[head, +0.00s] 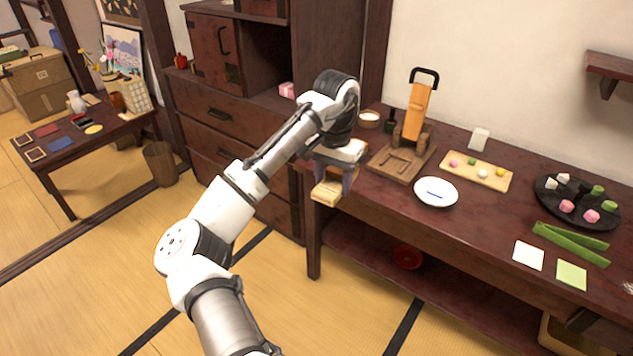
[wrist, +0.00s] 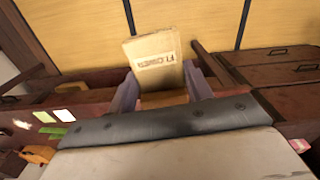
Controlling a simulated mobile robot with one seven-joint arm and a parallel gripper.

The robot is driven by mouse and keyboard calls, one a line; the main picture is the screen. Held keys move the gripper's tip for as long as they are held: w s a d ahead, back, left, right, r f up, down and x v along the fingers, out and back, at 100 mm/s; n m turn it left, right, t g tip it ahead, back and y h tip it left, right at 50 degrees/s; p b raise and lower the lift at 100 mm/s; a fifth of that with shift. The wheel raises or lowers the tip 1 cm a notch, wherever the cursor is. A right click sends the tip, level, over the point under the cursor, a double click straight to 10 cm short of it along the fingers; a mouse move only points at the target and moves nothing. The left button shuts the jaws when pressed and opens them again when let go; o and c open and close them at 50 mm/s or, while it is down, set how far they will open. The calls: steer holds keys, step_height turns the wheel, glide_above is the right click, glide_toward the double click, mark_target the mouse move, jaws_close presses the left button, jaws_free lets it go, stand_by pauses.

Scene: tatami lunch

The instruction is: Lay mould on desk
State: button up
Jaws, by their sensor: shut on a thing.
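The mould (head: 327,193) is a pale wooden block held in my gripper (head: 336,176). In the wrist view the mould (wrist: 155,52) shows lettering that looks like "FLOWER", and the two fingers of my gripper (wrist: 160,90) close on its sides. My gripper holds it in the air in front of the drawer cabinet, just left of the long table's edge. The desk (head: 110,129) appears to be the small dark table at the left, well away from my gripper. It bears a white vase, cards and small frames.
The long dark table (head: 395,208) at the right holds a white plate (head: 436,192), a wooden stand, a sweets board (head: 475,171) and a black tray (head: 548,195). A drawer cabinet (head: 236,117) stands behind my arm. A bin (head: 160,164) stands beside the desk. Tatami floor between is open.

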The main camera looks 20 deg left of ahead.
steer(key=w+d+f+n, duration=0.1)
steer(key=d+f, duration=0.3)
steer(key=f, duration=0.4)
steer(key=w+d+f+n, duration=0.1)
steer(key=w+d+f, duration=0.1)
steer(key=d+f, duration=0.3)
steer(key=w+d+f+n, duration=0.1)
steer(key=d+f, duration=0.4)
steer(key=f, duration=0.6)
steer(key=shift+w+f, duration=0.35)
steer(key=shift+w, duration=0.4)
